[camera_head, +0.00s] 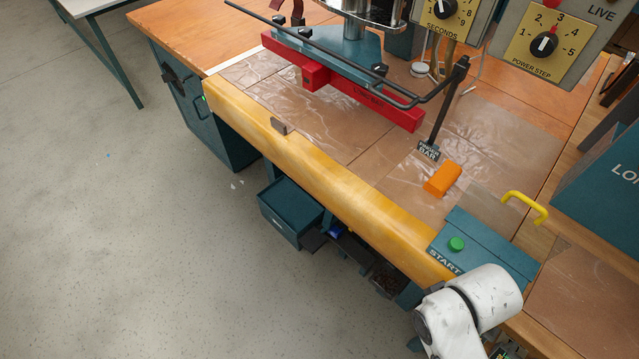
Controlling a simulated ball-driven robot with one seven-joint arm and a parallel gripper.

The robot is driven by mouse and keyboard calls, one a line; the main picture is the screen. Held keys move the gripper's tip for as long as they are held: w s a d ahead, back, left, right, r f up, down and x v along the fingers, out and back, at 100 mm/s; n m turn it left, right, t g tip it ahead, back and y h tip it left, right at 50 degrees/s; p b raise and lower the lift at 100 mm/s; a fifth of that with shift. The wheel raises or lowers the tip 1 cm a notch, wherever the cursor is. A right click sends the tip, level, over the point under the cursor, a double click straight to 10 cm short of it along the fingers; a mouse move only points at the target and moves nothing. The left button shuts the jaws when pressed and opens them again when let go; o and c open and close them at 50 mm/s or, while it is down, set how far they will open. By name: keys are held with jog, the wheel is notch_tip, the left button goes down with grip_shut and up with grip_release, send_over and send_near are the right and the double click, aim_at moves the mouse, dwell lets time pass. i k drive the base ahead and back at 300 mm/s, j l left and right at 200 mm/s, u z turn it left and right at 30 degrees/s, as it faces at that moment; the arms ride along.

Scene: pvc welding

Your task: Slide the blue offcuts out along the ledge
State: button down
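My white arm link shows at the bottom right. My gripper is outside the picture.
The teal drawer (290,212) juts out under the bench. A dark bin (388,281) sits farther right below the edge. On the bench are a red bar (345,85), an orange block (442,179) and a teal start box (483,250). The floor in front is clear.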

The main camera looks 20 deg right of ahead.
aim_at(333, 229)
jog(key=i+j, duration=0.8)
jog(key=j, duration=0.15)
jog(key=i+j, duration=0.8)
jog(key=j, duration=0.15)
jog(key=i+j, duration=0.8)
jog(key=j, duration=0.15)
jog(key=z, duration=1.75)
